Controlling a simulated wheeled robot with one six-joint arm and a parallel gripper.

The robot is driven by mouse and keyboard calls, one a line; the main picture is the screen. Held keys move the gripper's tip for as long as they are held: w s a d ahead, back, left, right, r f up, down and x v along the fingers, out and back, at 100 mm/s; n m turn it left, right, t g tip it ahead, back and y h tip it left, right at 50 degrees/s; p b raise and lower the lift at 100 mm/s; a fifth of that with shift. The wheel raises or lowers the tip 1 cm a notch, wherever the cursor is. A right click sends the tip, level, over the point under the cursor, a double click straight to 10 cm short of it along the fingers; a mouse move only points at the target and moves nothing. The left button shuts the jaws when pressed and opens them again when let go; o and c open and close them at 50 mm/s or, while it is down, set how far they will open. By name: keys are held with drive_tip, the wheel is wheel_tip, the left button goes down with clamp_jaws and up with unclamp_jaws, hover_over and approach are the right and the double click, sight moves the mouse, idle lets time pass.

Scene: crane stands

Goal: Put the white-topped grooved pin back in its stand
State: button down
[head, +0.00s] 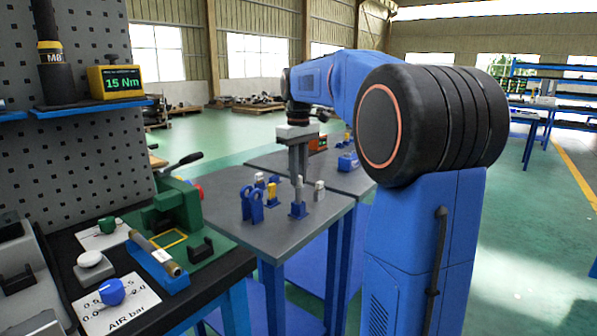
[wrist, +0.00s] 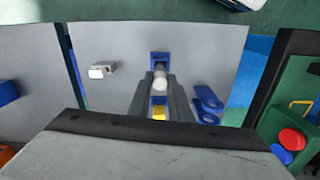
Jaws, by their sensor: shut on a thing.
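My gripper (head: 298,178) points down over the grey table and is shut on a pin. In the wrist view the pin's pale round top (wrist: 160,82) shows between the two fingers (wrist: 161,98). In the head view the pin's grey lower part (head: 298,193) is upright, directly above a blue stand (head: 298,211). The stand also shows in the wrist view (wrist: 160,57), just beyond the fingertips. I cannot tell whether the pin's lower end is inside the stand or just above it. The groove is not clear.
A white-topped grey piece (head: 319,190) stands right of the stand. A yellow piece (head: 271,191), another white-topped piece (head: 259,180) and blue upright loops (head: 252,204) are to the left. The bench with a green fixture (head: 172,207) is farther left. The table's front is clear.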

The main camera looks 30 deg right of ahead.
drive_tip(key=shift+f, duration=0.8)
drive_tip(key=c, duration=1.5)
unclamp_jaws()
drive_tip(key=shift+f, duration=0.1)
drive_tip(key=shift+c, duration=0.2)
drive_tip(key=shift+r, duration=2.5)
wheel_tip(320, 180, up, 17)
drive_tip(key=shift+r, duration=0.2)
